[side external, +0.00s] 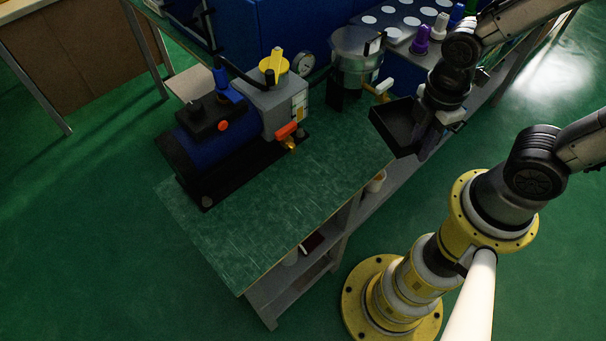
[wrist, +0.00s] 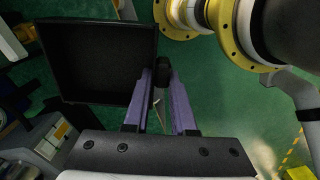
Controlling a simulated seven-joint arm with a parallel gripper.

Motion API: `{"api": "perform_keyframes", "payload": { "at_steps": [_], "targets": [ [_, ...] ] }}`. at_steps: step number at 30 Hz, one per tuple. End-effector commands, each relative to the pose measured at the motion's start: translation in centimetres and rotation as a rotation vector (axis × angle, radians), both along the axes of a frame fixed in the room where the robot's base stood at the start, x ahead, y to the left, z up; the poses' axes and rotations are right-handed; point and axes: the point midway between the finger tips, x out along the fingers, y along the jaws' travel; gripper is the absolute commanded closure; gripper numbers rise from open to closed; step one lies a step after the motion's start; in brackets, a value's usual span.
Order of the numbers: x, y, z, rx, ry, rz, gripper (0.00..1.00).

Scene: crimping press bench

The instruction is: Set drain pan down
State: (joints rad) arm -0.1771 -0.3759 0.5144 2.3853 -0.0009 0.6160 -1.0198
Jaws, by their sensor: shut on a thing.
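The drain pan is a black, shallow, square open tray (side external: 392,122) held in the air at the right edge of the green bench top. In the wrist view the pan (wrist: 98,62) fills the upper left and its inside looks empty. My gripper (side external: 428,140) is shut on the pan at its side nearest me. In the wrist view the purple fingers of my gripper (wrist: 162,75) close at a small dark tab beside the pan's right wall. The pan looks slightly tilted in the side view. Its underside is hidden.
The green bench top (side external: 290,200) is clear at the front. A blue pump with a red-handled valve (side external: 287,131) stands at its left. A metal pot with a yellow-handled tap (side external: 357,62) stands behind the pan. Purple and white bottles (side external: 421,38) stand at the back right.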

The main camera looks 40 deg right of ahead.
Motion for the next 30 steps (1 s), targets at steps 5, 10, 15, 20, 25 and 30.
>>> {"api": "perform_keyframes", "payload": {
  "at_steps": [5,10,15,20,25,30],
  "targets": [
    [1.5,4.5,-1.7,-0.002,0.005,-0.028,1.0],
    [1.0,8.9,-3.7,-0.003,0.004,0.005,1.0],
    [-1.1,12.6,-6.0,-0.004,0.005,0.102,1.0],
    [-3.9,14.4,-7.7,-0.004,0.004,0.242,1.0],
    [-6.0,15.1,-8.7,-0.002,0.0,0.338,1.0],
    [-6.1,15.4,-8.9,0.0,-0.001,0.368,1.0]
  ]
}}
